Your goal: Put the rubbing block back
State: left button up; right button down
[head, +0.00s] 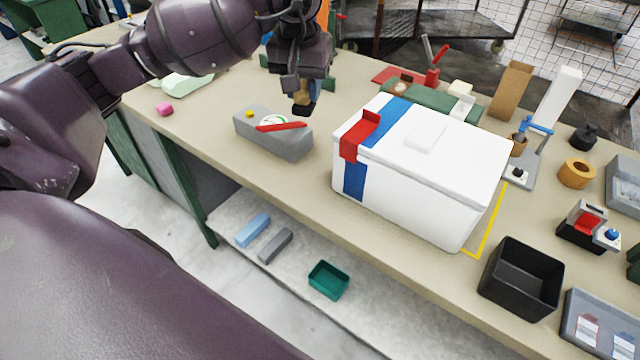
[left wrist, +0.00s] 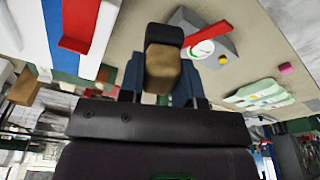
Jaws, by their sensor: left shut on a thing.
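My left gripper (head: 302,86) is shut on the rubbing block (head: 304,108), a tan block with a dark end, and holds it above the workbench. In the left wrist view the block (left wrist: 162,72) sits between the two fingers of my left gripper (left wrist: 160,85), its dark end pointing away from the gripper. In the head view the fingers hide most of the block. A grey box-shaped device (head: 275,143) with a dial, a red lever and a yellow button stands in front of it. My right gripper is not in view.
A large white cooler box (head: 430,185) with a blue stripe and red latch stands right of the gripper. Behind it are a green press (head: 432,101) and red-handled tool (head: 400,76). A black bin (head: 520,280) is at lower right. The bench's left part (head: 215,110) is mostly clear.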

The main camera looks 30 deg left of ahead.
pick_arm(q)
jog(key=shift+s+d, duration=0.1)
jog(key=shift+d, duration=0.05)
notch_tip(320, 180, down, 15)
jog(key=shift+s+f, duration=0.1)
jog(key=shift+f, duration=2.4)
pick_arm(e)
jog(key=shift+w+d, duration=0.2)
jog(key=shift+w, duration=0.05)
pick_arm(q)
jog(key=shift+f+b, duration=0.2)
jog(key=shift+b, duration=0.1)
jog(key=o, duration=0.8)
jog(key=shift+r, duration=0.1)
jog(key=shift+o, duration=0.2)
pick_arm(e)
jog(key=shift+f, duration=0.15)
